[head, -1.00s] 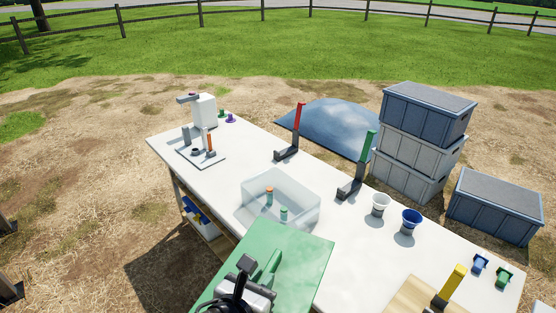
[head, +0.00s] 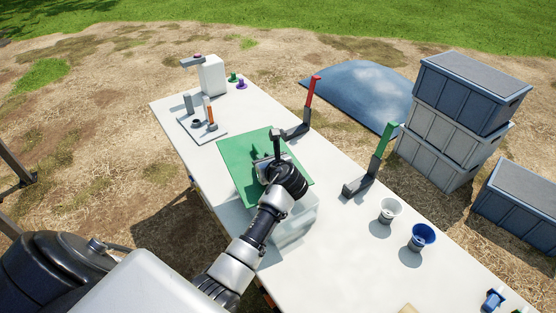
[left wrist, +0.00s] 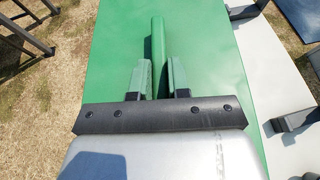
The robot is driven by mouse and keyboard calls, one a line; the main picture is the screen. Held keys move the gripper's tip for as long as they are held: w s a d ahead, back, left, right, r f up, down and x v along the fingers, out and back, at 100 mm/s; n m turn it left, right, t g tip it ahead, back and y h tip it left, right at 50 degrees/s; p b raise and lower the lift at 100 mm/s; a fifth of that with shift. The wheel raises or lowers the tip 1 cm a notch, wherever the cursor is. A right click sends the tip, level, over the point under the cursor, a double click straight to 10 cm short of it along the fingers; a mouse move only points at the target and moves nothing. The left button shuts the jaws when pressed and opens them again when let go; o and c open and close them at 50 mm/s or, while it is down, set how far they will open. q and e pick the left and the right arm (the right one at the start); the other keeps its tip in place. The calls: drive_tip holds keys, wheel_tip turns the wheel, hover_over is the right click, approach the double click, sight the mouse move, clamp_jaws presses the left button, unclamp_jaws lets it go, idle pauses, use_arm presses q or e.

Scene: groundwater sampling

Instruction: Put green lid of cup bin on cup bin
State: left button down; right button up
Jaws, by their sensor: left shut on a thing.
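The green lid (head: 232,170) is a flat green sheet with a raised bar handle. My left gripper (head: 268,160) is shut on the lid's handle, and the two fingers on either side of the handle show in the left wrist view (left wrist: 158,78). The clear cup bin (head: 292,232) stands on the white table, and its near right part shows beyond the lid's edge. The lid overhangs the bin toward the back left and hides its inside. I cannot tell whether the lid touches the bin's rim. My right gripper is out of view.
The white table (head: 335,245) holds a red-handled tool (head: 311,95) and a green-handled tool (head: 384,140) beyond the bin. A white cup (head: 389,209) and a blue cup (head: 421,237) stand to the right. A small stand (head: 205,125) is at the back left.

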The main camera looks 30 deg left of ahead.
use_arm(q)
drive_tip(key=shift+w+d+f+n+g+y, duration=0.2)
drive_tip(key=shift+w+d+f+n+g, duration=0.1)
drive_tip(key=shift+w+f, duration=0.3)
drive_tip(key=shift+w+d+f+n+g+y, duration=0.2)
drive_tip(key=shift+w+d+f+n+g, duration=0.15)
drive_tip(key=shift+w, duration=0.3)
drive_tip(key=shift+w+d+f+p, duration=0.3)
drive_tip(key=shift+w+d+f, duration=0.25)
drive_tip(key=shift+f, duration=0.1)
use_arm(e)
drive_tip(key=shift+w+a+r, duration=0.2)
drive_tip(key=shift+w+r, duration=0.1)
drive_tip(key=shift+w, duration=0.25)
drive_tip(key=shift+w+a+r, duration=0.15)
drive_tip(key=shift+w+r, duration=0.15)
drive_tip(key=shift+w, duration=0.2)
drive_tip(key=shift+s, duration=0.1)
use_arm(q)
drive_tip(key=shift+s+d+p, duration=0.1)
drive_tip(key=shift+d+p, duration=0.05)
drive_tip(key=shift+p, duration=0.35)
wheel_tip(320, 180, down, 7)
drive_tip(key=b, duration=0.4)
drive_tip(key=shift+r, duration=0.15)
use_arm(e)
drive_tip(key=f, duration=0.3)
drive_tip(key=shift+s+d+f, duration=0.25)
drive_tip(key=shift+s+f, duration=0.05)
